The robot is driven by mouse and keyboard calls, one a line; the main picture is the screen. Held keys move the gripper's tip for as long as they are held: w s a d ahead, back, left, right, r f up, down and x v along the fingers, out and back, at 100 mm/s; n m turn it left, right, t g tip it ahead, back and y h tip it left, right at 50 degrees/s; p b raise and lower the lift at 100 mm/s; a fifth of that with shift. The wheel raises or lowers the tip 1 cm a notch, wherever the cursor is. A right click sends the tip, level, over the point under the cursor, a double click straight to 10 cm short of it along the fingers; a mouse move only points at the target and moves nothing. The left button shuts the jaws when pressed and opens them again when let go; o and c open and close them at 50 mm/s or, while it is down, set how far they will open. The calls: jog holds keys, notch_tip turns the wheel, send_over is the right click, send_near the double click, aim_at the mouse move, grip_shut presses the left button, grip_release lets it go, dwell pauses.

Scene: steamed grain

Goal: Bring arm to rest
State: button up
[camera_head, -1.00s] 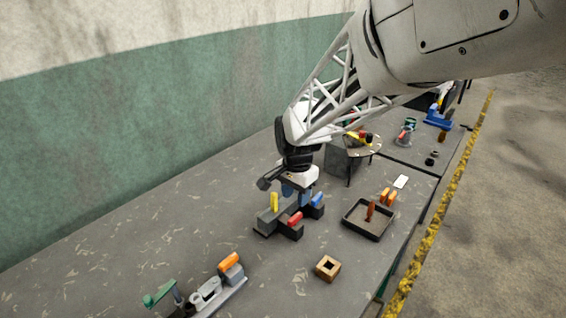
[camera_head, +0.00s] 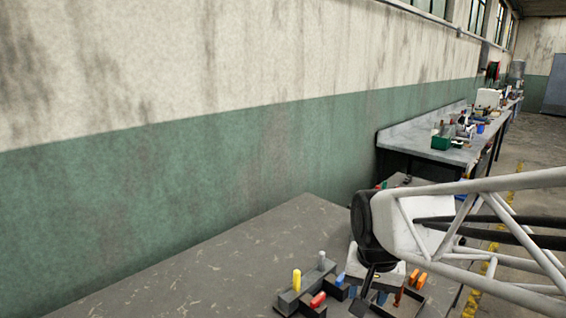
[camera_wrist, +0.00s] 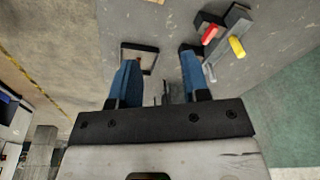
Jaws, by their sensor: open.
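The wrist view shows the red peg (camera_wrist: 210,34), yellow peg (camera_wrist: 237,47) and grey peg (camera_wrist: 211,73) beyond the right finger.
A dark-rimmed tray (camera_wrist: 126,45) lies beyond the left finger. Two orange pieces (camera_head: 417,278) lie right of my gripper. The grey table (camera_head: 230,262) is bare left of the holder, along the green wall. A cluttered bench (camera_head: 415,142) stands farther back.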

jog(key=s+d+n, duration=0.1)
jog(key=s, duration=0.4)
jog(key=s+d+r+n+t, duration=0.1)
jog(key=s+n, duration=0.1)
jog(key=s, duration=0.3)
jog(key=shift+s+d+r+n, duration=0.25)
jog(key=shift+s+d+n, duration=0.05)
dwell(0.6)
